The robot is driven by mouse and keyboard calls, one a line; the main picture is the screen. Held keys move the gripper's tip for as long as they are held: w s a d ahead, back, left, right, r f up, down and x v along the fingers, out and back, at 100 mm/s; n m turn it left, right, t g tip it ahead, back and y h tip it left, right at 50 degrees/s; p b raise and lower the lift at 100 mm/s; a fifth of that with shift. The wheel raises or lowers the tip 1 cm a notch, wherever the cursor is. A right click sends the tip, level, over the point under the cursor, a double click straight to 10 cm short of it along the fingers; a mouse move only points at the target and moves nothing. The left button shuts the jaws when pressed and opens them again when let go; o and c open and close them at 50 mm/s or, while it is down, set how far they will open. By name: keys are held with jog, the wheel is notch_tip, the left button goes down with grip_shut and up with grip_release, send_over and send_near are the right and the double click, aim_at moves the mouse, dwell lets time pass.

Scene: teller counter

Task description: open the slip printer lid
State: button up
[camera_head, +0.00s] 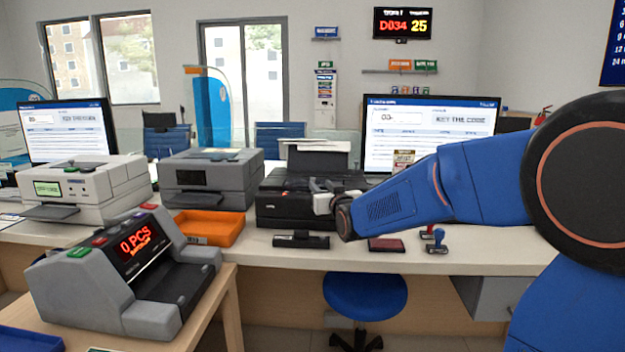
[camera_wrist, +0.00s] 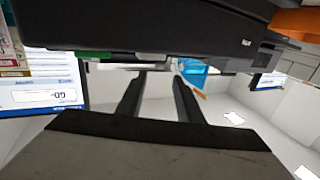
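The black machine that I take to be the slip printer (camera_head: 285,204) stands on the counter in the middle of the head view. My gripper (camera_head: 318,189) is at the printer's right part in the head view, and my arm hides that side. In the wrist view the printer's dark body (camera_wrist: 175,28) fills the top. The two fingers of my gripper (camera_wrist: 159,76) are apart with nothing seen between them. Contact with the printer cannot be told.
An orange tray (camera_head: 210,227) and a grey machine (camera_head: 211,178) stand left of the printer. A small black device (camera_head: 301,240), a dark red pad (camera_head: 387,245) and stamps (camera_head: 437,240) lie in front. A monitor (camera_head: 425,128) stands behind my arm. A blue stool (camera_head: 365,295) is below.

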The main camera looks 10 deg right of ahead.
aim_at(314, 178)
jog(key=w, duration=0.9)
jog(key=shift+w+a, duration=0.25)
jog(key=shift+a, duration=0.1)
grip_shut()
